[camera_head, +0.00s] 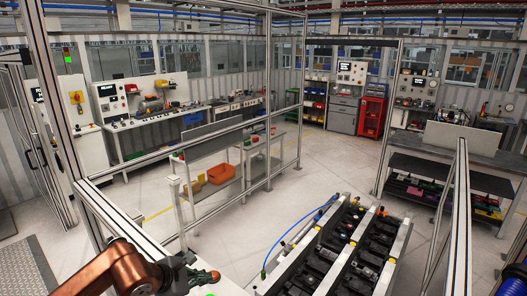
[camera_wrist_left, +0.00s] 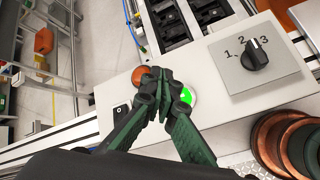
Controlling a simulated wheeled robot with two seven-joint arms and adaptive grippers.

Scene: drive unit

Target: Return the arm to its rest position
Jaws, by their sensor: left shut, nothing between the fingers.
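My left arm, copper-coloured, comes in at the bottom left of the head view. Its left gripper (camera_head: 207,276) is low in that view. In the left wrist view the dark green fingers of the gripper (camera_wrist_left: 158,76) are shut with their tips together and nothing between them. They are in front of a light control panel (camera_wrist_left: 215,110), partly covering a lit green button (camera_wrist_left: 186,96). An orange-red button (camera_wrist_left: 138,76) shows beside the tips. I cannot tell whether the fingers touch the panel. My right gripper is not in view.
The drive unit (camera_head: 290,281) with rows of black modules stands just right of the gripper. The panel has a black selector knob (camera_wrist_left: 256,54) and a small black switch (camera_wrist_left: 120,112). A metal frame post (camera_head: 460,225) stands at the right. Open floor (camera_head: 330,160) lies beyond.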

